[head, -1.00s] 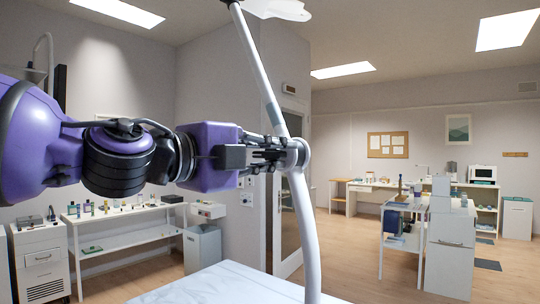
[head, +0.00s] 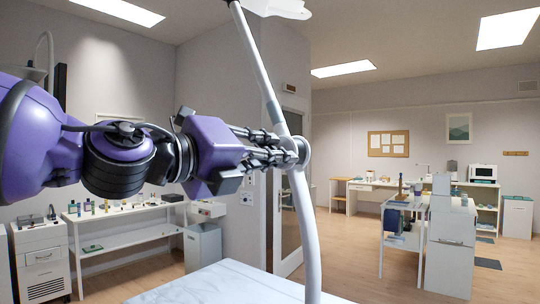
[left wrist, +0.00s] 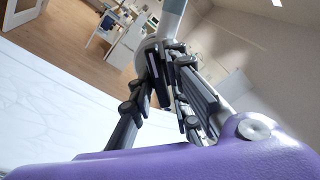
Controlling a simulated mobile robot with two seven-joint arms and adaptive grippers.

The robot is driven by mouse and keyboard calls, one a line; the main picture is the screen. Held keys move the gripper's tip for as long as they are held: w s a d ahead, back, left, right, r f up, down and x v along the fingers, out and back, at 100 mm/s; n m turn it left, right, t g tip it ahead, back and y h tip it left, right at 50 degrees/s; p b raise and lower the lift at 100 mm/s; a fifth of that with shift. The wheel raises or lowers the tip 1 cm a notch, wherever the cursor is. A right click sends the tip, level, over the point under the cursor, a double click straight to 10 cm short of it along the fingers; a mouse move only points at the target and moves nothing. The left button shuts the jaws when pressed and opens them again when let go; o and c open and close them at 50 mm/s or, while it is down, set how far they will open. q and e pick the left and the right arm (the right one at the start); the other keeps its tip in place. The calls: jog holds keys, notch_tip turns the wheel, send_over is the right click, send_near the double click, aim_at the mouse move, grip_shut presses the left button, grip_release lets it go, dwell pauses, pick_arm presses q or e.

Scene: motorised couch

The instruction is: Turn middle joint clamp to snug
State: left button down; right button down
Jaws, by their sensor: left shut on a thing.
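The middle joint clamp (head: 302,152) is a round pale knob where two segments of a white jointed arm (head: 311,225) meet, in the middle of the head view. The upper segment (head: 257,75) leans up to the left and the lower one curves down. My left gripper (head: 292,153) reaches in from the left and is shut on the clamp, its wrist rolled at a slant. In the left wrist view the gripper's dark fingers (left wrist: 165,78) close at the joint, and they partly hide the clamp. My right gripper is not in view.
A white marbled surface (head: 230,284) lies below the jointed arm. A shelf bench (head: 125,238) with small bottles stands at the left against the wall. A white cabinet (head: 448,258) and desks stand at the right. The floor between is open.

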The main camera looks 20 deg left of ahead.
pick_arm(q)
jog(key=shift+m, duration=0.6)
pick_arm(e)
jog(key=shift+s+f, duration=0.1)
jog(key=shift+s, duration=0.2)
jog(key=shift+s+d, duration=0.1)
pick_arm(q)
jog(key=shift+m, duration=0.3)
jog(key=c, duration=1.6)
grip_release()
jog(key=shift+c, duration=0.2)
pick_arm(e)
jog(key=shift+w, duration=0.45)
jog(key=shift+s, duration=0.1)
pick_arm(q)
jog(key=v, duration=1.2)
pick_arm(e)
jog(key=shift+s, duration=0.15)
